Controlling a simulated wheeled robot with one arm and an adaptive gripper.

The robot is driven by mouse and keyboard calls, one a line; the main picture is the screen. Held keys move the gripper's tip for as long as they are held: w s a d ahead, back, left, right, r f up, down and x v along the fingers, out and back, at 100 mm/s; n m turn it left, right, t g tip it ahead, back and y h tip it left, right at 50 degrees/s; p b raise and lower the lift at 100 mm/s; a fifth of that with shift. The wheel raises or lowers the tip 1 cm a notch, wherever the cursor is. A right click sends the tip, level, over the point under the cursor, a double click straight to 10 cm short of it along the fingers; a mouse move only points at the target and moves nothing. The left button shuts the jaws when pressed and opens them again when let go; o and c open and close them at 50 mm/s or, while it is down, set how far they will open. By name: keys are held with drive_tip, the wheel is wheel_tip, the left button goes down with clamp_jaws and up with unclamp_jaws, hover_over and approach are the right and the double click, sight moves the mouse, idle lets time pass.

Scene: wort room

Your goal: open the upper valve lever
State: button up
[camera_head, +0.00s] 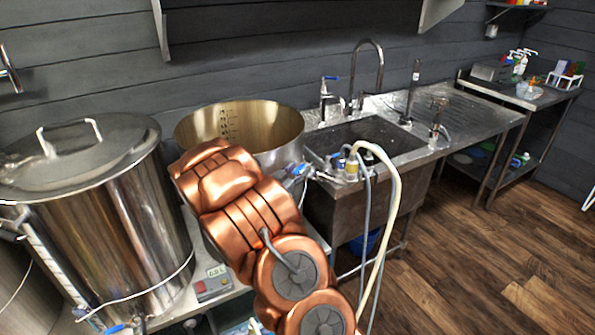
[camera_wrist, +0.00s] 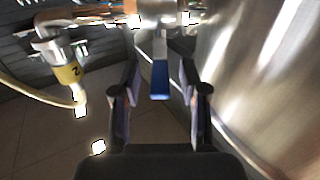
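A blue valve lever (camera_wrist: 160,82) shows in the wrist view, hanging from a metal valve fitting (camera_wrist: 157,42). My gripper (camera_wrist: 159,66) is open, with one dark finger on each side of the blue lever and a visible gap to both. I cannot tell how deep the lever sits between the fingers.
A steel pot wall (camera_wrist: 245,75) is close on the right in the wrist view. A hose fitting with a yellow band (camera_wrist: 68,74) is on the left. In the head view are a lidded kettle (camera_head: 125,215), an open pot (camera_head: 285,135) and a sink (camera_head: 365,140). Wooden floor is clear at right.

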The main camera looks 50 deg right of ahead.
clamp_jaws()
idle(0.3)
drive_tip(key=shift+w+t, duration=0.1)
drive_tip(key=shift+t, duration=0.2)
